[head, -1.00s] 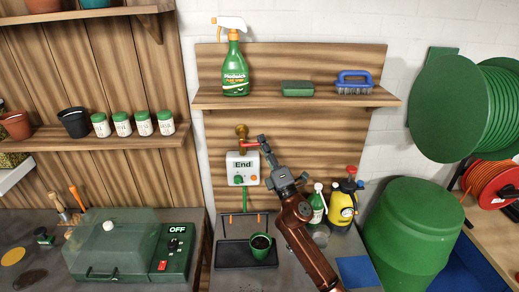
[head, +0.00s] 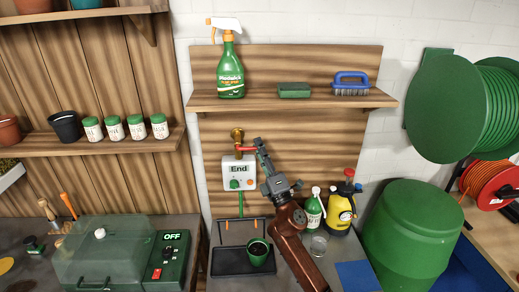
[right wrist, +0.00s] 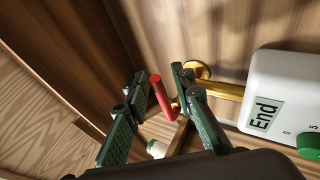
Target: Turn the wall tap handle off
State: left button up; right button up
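The brass wall tap (head: 237,134) sticks out from the wooden back panel above the white End box. Its red handle (head: 245,149) points to the right in the head view. My right gripper (head: 259,146) is at the handle's right end. In the right wrist view the red handle (right wrist: 161,95) stands between the two green-padded fingers of my right gripper (right wrist: 160,92). The fingers are apart, with gaps beside the handle, so the gripper looks open. The brass pipe (right wrist: 222,90) is just right of the right finger. My left gripper is not in view.
The End box (head: 239,172) is close below the tap. A shelf (head: 310,101) with a spray bottle (head: 230,65), sponge and brush is above. A dark green pot (head: 258,251) stands on a black tray below. Bottles (head: 341,210) stand right of my arm.

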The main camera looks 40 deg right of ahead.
jog(key=shift+s, duration=0.15)
jog(key=v, duration=1.1)
jog(key=shift+s+f, duration=0.25)
jog(key=shift+s, duration=0.05)
jog(key=shift+a, duration=0.1)
